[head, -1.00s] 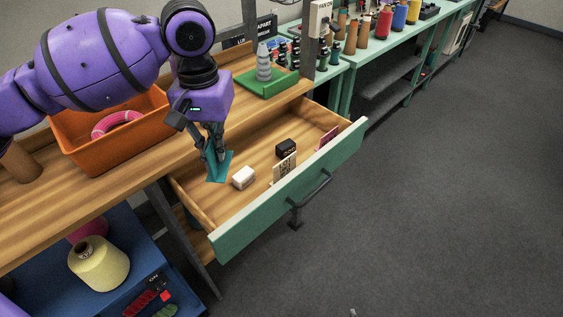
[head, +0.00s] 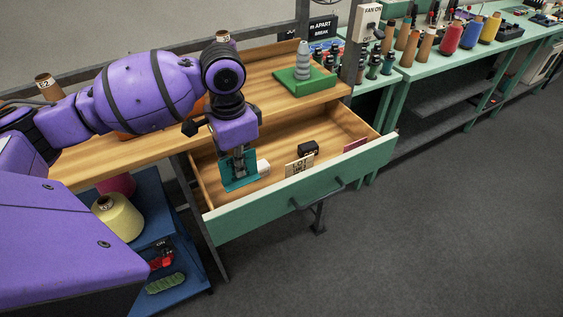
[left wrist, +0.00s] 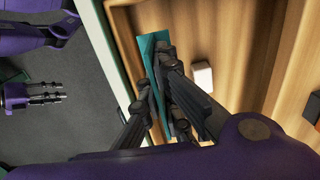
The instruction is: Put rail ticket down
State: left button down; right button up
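The teal card, which I take to be the rail ticket (head: 231,182), is in my left gripper (head: 239,168) above the left end of the open drawer (head: 290,193). The gripper is shut on it, with the card hanging flat and steep between the fingers. In the left wrist view the ticket (left wrist: 148,49) shows between the dark fingertips (left wrist: 165,62), close to the drawer's front wall. Whether its lower edge touches the drawer floor I cannot tell. My right gripper (left wrist: 45,93) shows at the left of the wrist view, outside the drawer; its opening is unclear.
In the drawer are a white block (head: 263,167), a lettered card (head: 299,169), a black box (head: 308,149) and a pink card (head: 355,145). A green tray (head: 303,82) with a grey stacked cone stands on the wooden top.

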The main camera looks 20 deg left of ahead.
pick_arm(q)
notch_tip(320, 180, down, 10)
jog(key=shift+a+r, duration=0.1)
dwell(0.4)
jog(key=shift+f, duration=0.2)
jog(key=c, duration=2)
grip_release()
notch_tip(320, 180, up, 12)
jog(key=shift+r, duration=0.15)
